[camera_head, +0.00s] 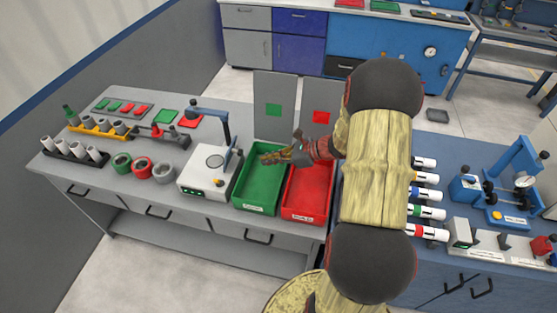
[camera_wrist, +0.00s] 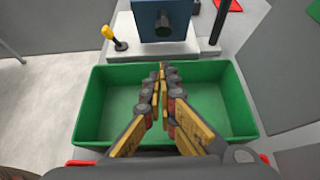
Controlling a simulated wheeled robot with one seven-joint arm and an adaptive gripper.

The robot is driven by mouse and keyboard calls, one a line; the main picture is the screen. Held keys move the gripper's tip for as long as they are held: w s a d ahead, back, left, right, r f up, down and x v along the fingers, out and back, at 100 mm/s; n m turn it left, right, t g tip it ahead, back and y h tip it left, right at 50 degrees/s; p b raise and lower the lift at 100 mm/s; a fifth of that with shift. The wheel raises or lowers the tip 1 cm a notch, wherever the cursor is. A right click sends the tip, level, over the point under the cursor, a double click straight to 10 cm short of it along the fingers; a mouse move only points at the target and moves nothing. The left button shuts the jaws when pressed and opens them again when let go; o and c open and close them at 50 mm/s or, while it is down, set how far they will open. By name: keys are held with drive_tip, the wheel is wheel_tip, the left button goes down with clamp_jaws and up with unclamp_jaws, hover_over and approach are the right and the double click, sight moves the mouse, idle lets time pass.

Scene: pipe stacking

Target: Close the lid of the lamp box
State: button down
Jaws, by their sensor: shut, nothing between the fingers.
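A white box-like device (camera_head: 208,173) with a dark, arched lamp arm (camera_head: 226,132) stands on the grey bench, left of the green bin. I take it to be the lamp box, but I cannot make out a separate lid or its state. In the wrist view, its white base (camera_wrist: 186,50) shows beyond the green bin, with a blue block (camera_wrist: 152,22) above it and a yellow-topped lever (camera_wrist: 109,34) beside it. My gripper (camera_head: 265,158) is shut and empty. It is above the green bin, to the right of the device and apart from it; it also shows in the wrist view (camera_wrist: 161,72).
The green bin (camera_head: 241,189) and red bin (camera_head: 290,190) stand side by side. Upright grey panels (camera_head: 270,88) rise behind them. Rings (camera_head: 142,167) and racks of pipes (camera_head: 75,151) lie to the left. Blue equipment (camera_head: 497,200) stands on the right bench.

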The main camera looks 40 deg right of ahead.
drive_tip(key=w+a, duration=0.1)
drive_tip(key=w, duration=0.1)
drive_tip(key=w+a+b, duration=0.1)
drive_tip(key=w+a, duration=0.1)
drive_tip(key=shift+w+a, duration=0.25)
drive_tip(key=shift+w, duration=0.05)
drive_tip(key=shift+r, duration=0.1)
drive_tip(key=shift+w+a+r+p, duration=0.15)
drive_tip(key=shift+r+p, duration=0.1)
drive_tip(key=shift+p, duration=0.65)
